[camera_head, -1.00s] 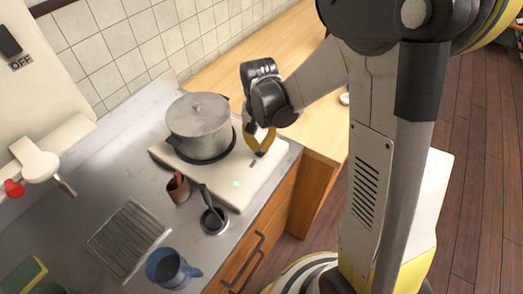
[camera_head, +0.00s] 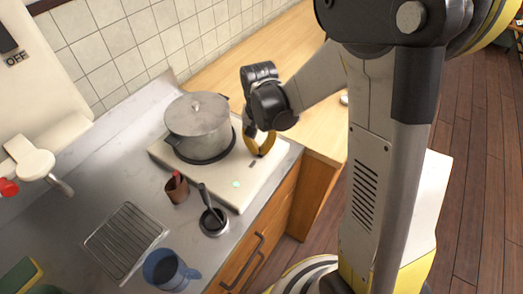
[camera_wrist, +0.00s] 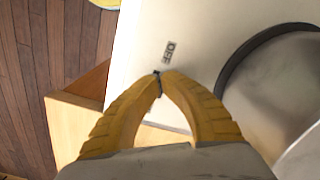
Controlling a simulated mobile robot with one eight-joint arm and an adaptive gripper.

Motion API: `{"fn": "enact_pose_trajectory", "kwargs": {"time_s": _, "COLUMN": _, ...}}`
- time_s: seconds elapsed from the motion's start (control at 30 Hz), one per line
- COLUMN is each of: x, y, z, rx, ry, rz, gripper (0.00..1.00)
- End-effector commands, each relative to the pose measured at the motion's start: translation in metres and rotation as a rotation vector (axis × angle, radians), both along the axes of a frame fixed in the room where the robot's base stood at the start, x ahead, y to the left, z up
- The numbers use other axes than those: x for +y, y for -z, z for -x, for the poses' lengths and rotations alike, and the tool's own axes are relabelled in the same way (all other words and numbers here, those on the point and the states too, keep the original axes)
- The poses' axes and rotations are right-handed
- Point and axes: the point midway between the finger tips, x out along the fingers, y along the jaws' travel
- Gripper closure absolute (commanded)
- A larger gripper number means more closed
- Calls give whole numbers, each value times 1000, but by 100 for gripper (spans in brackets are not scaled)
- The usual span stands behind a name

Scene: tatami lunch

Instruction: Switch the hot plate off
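The hot plate (camera_head: 222,190) is a cream slab on the counter, with a lidded grey pot (camera_head: 198,122) on its dark round burner. A small green light (camera_head: 236,184) shows near its front corner. A small dark mark (camera_head: 252,164) lies near its right edge. My gripper (camera_head: 261,155) is over the plate's right end, beside the pot. Contact with the plate is unclear.
A wooden worktop (camera_head: 250,66) lies behind. The pot is close to my gripper.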

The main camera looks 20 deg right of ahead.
Motion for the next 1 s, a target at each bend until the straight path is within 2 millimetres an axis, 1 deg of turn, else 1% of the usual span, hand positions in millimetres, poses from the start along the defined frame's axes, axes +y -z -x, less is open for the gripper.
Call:
{"fn": "enact_pose_trajectory", "kwargs": {"time_s": 0.83, "x": 0, "y": 13, "z": 0, "rx": 0, "ry": 0, "rz": 0, "gripper": 100}}
{"fn": "enact_pose_trajectory", "kwargs": {"time_s": 1.0, "x": 0, "y": 10, "z": 0, "rx": 0, "ry": 0, "rz": 0, "gripper": 100}}
